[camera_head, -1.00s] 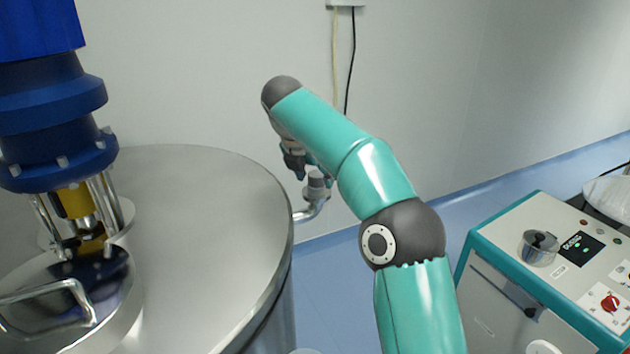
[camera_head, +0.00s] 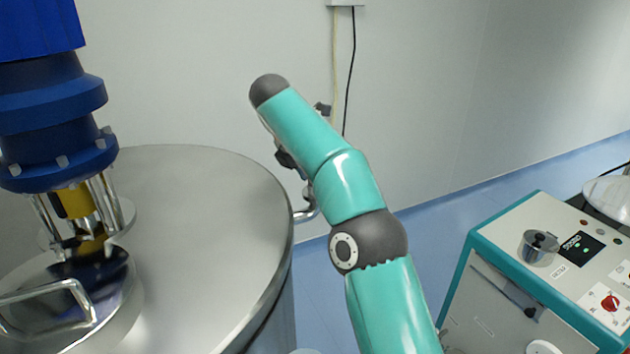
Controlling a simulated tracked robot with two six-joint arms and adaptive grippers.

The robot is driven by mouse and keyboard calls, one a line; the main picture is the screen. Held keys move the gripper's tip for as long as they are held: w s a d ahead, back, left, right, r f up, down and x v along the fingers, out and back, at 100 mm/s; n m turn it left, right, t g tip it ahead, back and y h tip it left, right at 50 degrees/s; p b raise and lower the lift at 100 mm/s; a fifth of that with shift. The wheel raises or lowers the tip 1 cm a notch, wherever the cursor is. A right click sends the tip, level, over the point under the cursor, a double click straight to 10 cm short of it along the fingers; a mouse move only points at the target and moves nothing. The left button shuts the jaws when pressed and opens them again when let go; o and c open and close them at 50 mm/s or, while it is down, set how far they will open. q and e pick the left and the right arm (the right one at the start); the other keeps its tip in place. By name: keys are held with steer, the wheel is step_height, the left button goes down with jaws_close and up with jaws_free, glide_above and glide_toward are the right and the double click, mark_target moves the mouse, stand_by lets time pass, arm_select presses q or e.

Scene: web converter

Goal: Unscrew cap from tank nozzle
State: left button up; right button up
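The large steel tank (camera_head: 215,200) stands at the left. Its bent metal nozzle pipe (camera_head: 306,213) comes out of the tank's right side. The nozzle's upper end and cap are hidden behind my teal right arm. Only part of my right gripper (camera_head: 287,159) shows, dark, at the left edge of the forearm and just above the nozzle. Its fingertips are hidden, so I cannot tell whether it is open or shut, or whether it touches the cap. My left gripper is not in view.
A blue motor unit (camera_head: 55,110) rises from the tank top, next to a lid with a metal handle (camera_head: 45,295). A teal-edged control cabinet (camera_head: 500,270) with a small pot (camera_head: 540,247) stands at the right. The wall (camera_head: 420,70) is behind the tank; blue floor lies between.

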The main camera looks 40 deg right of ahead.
jaws_close()
steer(key=shift+f+n+b, duration=0.15)
steer(key=shift+n+b, duration=0.3)
steer(key=shift+n, duration=0.05)
steer(key=shift+s+d+n+t+b, duration=0.1)
steer(key=shift+s+n+t+b, duration=0.1)
steer(key=shift+n+t+b, duration=0.5)
steer(key=shift+n+y+p, duration=0.3)
steer(key=shift+n+y, duration=0.1)
steer(key=shift+n, duration=0.5)
